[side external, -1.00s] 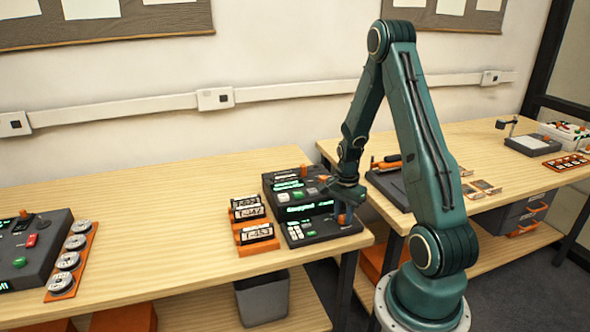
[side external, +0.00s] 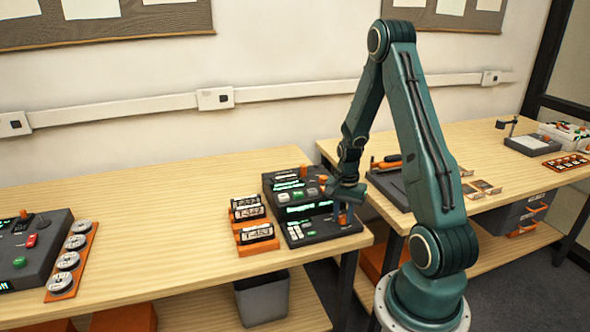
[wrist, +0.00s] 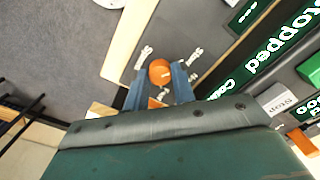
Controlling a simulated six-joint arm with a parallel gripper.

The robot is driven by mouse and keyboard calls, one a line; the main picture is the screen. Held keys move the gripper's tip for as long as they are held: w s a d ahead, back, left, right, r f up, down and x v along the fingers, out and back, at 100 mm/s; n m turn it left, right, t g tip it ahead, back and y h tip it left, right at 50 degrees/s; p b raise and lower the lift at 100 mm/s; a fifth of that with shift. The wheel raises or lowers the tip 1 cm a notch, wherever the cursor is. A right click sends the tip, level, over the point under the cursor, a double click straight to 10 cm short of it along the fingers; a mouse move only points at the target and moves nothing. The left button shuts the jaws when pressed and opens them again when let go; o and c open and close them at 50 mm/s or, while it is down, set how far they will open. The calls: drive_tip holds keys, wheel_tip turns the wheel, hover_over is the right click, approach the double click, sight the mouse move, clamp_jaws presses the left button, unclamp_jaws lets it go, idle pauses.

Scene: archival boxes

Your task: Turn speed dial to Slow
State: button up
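The orange speed dial (wrist: 160,72) has a short pale mark on its top and shows in the wrist view. My gripper (wrist: 160,82) has its blue fingers on both sides of the dial, close against it.
Other console buttons, a green one (wrist: 310,70) and a grey one (wrist: 277,104), lie right of my gripper in the wrist view. The bench's middle left is clear.

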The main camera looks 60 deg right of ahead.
sight(343, 217)
drive_tip(key=o, duration=0.4)
drive_tip(key=shift+r, duration=0.1)
wheel_tip(343, 217, up, 14)
idle(0.8)
drive_tip(key=w+a+r+n+t+h, duration=0.1)
drive_tip(key=a+r+n, duration=0.35)
drive_tip(key=a, duration=0.35)
drive_tip(key=w+a+r+n+t, duration=0.1)
drive_tip(key=a+r+n+t, duration=0.1)
drive_tip(key=a+r+n, duration=0.35)
drive_tip(key=s+a+r+n+t, duration=0.1)
drive_tip(key=s+a+r+n, duration=0.1)
drive_tip(key=s+a+n, duration=0.2)
drive_tip(key=s+a+r+n+t+y, duration=0.1)
drive_tip(key=s+a+n, duration=0.3)
drive_tip(key=a, duration=0.6)
drive_tip(key=shift+s+a+r+t, duration=0.25)
drive_tip(key=shift+a+r+t, duration=0.05)
drive_tip(key=shift+r, duration=0.45)
